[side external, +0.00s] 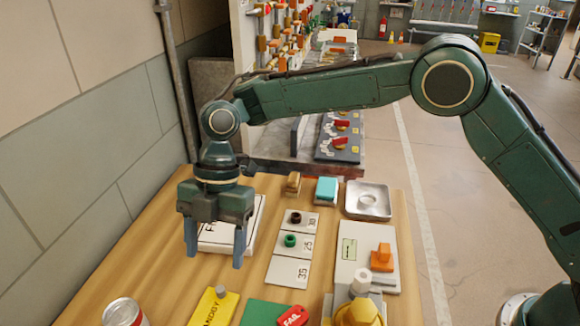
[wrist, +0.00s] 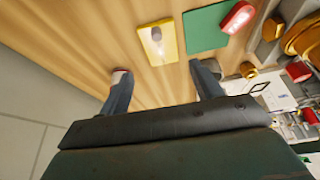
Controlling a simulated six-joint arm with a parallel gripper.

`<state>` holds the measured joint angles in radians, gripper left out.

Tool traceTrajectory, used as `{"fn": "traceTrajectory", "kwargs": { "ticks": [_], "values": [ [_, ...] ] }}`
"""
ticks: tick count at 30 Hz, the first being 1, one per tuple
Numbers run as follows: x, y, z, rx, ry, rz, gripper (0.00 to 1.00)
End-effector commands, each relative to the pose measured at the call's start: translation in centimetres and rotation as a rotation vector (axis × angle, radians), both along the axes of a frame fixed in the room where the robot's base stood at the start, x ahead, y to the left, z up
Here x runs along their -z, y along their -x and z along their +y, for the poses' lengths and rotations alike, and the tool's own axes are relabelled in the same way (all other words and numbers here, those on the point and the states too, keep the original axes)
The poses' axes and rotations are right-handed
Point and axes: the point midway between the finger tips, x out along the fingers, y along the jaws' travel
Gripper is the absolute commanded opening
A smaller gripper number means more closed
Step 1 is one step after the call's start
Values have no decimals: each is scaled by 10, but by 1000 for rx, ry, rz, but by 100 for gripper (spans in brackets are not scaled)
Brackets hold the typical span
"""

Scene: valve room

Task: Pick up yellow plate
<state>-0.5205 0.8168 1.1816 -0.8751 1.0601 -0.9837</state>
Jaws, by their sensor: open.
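The yellow plate (side external: 208,312) lies on the wooden table near the bottom edge of the side external view, with dark lettering and a small grey knob on it. It also shows in the wrist view (wrist: 166,54), at the top middle. My gripper (side external: 215,256) is open and empty, pointing down above the table. In the picture it is above the plate and apart from it. In the wrist view my gripper's fingers (wrist: 160,72) stand to either side below the plate. The plate's lower end is cut off in the side external view.
A green plate (side external: 266,314) with a red FAIL tag (side external: 292,316) lies just right of the yellow plate. A can (side external: 122,312) stands to its left. A white box (side external: 230,238) is behind my gripper. Numbered cards (side external: 289,270) lie to the right. Bare wood lies between.

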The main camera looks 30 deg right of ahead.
Motion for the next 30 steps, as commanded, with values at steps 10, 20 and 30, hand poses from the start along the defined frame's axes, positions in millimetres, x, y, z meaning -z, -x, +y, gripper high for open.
{"fn": "traceTrajectory", "kwargs": {
  "ticks": [10,20,30],
  "values": [
    [43,12,13,0,1,2,65],
    [50,14,15,0,1,0,65],
    [74,23,25,-2,2,3,65]
  ]
}}
